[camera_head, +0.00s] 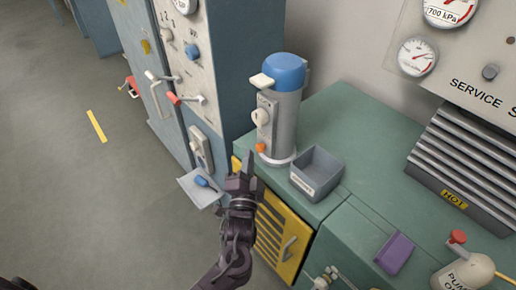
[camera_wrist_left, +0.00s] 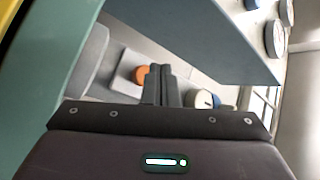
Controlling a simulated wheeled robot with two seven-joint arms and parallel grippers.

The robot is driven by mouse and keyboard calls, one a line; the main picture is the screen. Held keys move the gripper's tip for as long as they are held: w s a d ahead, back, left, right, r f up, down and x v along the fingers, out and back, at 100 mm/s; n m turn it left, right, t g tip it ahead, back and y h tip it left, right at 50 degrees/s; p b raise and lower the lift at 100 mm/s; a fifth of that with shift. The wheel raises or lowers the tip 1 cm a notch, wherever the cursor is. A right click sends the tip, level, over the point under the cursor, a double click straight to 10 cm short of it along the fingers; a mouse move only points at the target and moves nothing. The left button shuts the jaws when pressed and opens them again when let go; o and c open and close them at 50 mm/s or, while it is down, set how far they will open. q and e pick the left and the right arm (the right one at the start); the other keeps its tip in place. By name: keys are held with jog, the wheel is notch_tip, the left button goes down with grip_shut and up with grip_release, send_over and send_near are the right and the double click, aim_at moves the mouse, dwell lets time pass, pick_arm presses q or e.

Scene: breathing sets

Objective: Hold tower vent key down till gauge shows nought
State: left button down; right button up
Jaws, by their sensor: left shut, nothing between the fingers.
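A grey tower (camera_head: 286,118) with a blue cap (camera_head: 284,72) stands on the green bench. A cream lever (camera_head: 262,81) sticks out near its cap. Its front panel carries a pale round knob (camera_head: 260,117) and a small orange key (camera_head: 260,147) low down. My left gripper (camera_head: 249,162) is shut and empty, its fingertips just in front of the tower's foot, near the orange key. In the left wrist view, the shut fingers (camera_wrist_left: 160,84) point beside the orange key (camera_wrist_left: 141,75); contact cannot be told. A wall gauge (camera_head: 418,57) is at the upper right.
A grey open box (camera_head: 317,172) stands right of the tower. A blue-grey cabinet (camera_head: 238,70) with levers rises to the left. A finned heater marked HOT (camera_head: 470,160), a purple block (camera_head: 395,253) and a cream pump oil can (camera_head: 465,275) are at the right.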

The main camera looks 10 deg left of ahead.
pick_arm(q)
jog(key=shift+w, duration=0.1)
dwell(0.6)
jog(key=shift+w+d, duration=0.25)
jog(key=shift+d, duration=0.05)
jog(key=shift+w+d, duration=0.15)
jog(key=shift+w, duration=0.05)
dwell(0.6)
jog(key=shift+w+d+r, duration=0.1)
jog(key=shift+w+d, duration=0.15)
dwell(1.5)
dwell(2.7)
jog(key=shift+s+a+p, duration=0.6)
jog(key=shift+s, duration=0.15)
